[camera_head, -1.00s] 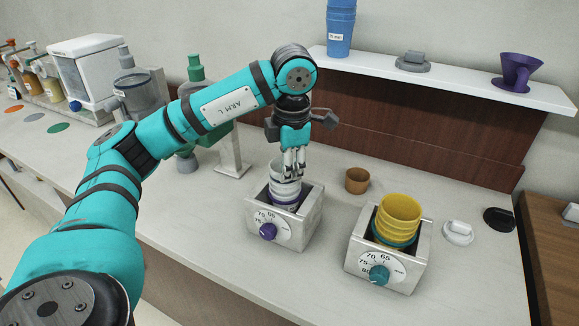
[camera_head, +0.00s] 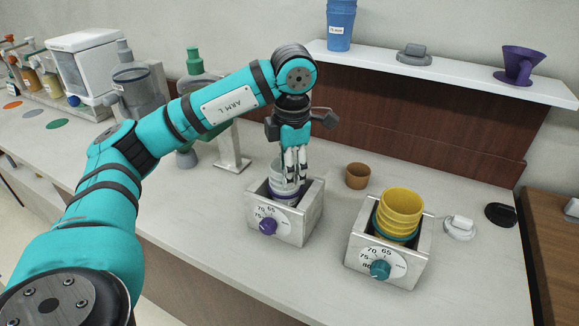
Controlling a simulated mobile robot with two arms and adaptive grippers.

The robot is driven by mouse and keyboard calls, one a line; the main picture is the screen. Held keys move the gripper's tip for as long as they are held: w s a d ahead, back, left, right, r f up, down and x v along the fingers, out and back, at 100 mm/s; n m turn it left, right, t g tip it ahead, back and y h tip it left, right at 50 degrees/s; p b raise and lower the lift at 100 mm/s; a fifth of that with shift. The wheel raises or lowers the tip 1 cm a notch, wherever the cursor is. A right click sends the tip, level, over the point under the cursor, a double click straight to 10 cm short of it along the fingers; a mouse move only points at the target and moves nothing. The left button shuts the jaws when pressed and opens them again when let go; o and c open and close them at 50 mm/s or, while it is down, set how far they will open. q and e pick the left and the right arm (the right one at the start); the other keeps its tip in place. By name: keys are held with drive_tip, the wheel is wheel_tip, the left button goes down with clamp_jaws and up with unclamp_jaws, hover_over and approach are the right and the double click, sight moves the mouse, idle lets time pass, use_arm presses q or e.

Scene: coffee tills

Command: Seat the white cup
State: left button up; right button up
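The white cup (camera_head: 278,172) stands roughly upright in the left metal warmer box (camera_head: 296,224), the one with a purple dial, its lower part hidden by the box walls. White and purple bands below it show in the box opening. My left gripper (camera_head: 294,172) points straight down over this box. Its fingers are close together at the right side of the cup's rim and appear shut on the cup wall. The fingers partly cover the cup, so its exact seating is hidden. My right gripper is not in view.
The right warmer box (camera_head: 408,272) with a teal dial holds stacked yellow cups (camera_head: 400,205). A small brown cup (camera_head: 358,176) stands between and behind the boxes. A white shelf (camera_head: 455,72) carries blue cups (camera_head: 340,25) and a purple dripper (camera_head: 520,64). The counter's front right is clear.

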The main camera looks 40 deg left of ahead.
use_arm(q)
drive_tip(key=shift+o, duration=0.4)
drive_tip(key=shift+r, duration=0.3)
wheel_tip(320, 180, up, 8)
drive_tip(key=p, duration=0.6)
drive_tip(key=shift+f, duration=0.25)
drive_tip(key=shift+f, duration=0.1)
